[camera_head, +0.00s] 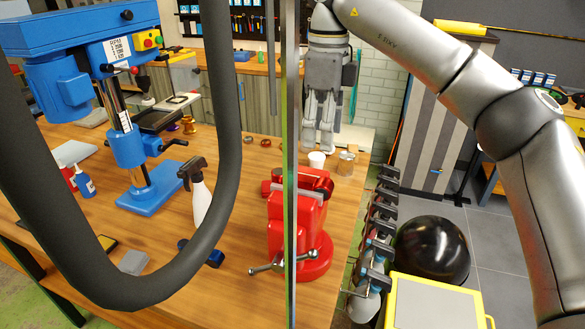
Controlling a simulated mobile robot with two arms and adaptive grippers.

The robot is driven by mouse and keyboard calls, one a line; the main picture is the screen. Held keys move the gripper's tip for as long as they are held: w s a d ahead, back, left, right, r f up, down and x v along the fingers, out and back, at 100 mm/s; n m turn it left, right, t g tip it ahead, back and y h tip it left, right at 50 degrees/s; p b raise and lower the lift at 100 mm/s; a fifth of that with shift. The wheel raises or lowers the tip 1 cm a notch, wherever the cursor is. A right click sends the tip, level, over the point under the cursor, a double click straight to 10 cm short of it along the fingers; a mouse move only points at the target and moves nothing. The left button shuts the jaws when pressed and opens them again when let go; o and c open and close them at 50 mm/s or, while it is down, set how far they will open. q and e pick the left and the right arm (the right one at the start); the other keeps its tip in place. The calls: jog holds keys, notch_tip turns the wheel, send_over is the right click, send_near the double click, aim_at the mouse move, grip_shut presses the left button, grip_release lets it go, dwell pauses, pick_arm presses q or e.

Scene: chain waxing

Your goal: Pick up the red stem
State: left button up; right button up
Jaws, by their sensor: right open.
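My right gripper (318,145) hangs down from the top middle of the head view, over the back right part of the workbench. Its fingers point down with a gap between them, and nothing shows in it. A small red piece (265,143) lies on the bench to the left of the gripper; it may be the red stem, but it is too small to tell. The gripper is apart from it. My left gripper is out of view.
A red vise (312,225) stands at the bench's right edge. A white cup (317,160) and a copper-coloured tin (345,164) stand near the gripper. A blue drill press (150,188) and a spray bottle (200,200) stand left. A dark hose and thin post block part of the view.

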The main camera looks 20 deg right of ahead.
aim_at(324, 181)
jog(key=shift+s+f, duration=0.15)
jog(key=shift+f, duration=0.7)
jog(key=f, duration=0.1)
jog(key=s+f, duration=0.1)
jog(key=shift+s+f+p, duration=0.25)
jog(key=shift+f+p, duration=0.05)
jog(key=shift+p, duration=0.1)
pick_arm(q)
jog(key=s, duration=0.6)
pick_arm(e)
jog(key=shift+w+f, duration=0.15)
jog(key=shift+f, duration=0.15)
jog(key=shift+w+f+p, duration=0.2)
jog(key=shift+f+p, duration=0.15)
jog(key=f+p, duration=0.2)
jog(key=f, duration=0.1)
jog(key=shift+d+f, duration=0.15)
jog(key=shift+d, duration=0.05)
jog(key=shift+s+f, duration=0.1)
jog(key=shift+f, duration=0.55)
jog(key=shift+c, duration=0.8)
jog(key=c, duration=1)
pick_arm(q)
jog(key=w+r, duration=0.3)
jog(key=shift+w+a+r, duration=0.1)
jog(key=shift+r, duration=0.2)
pick_arm(e)
jog(key=shift+c, duration=0.2)
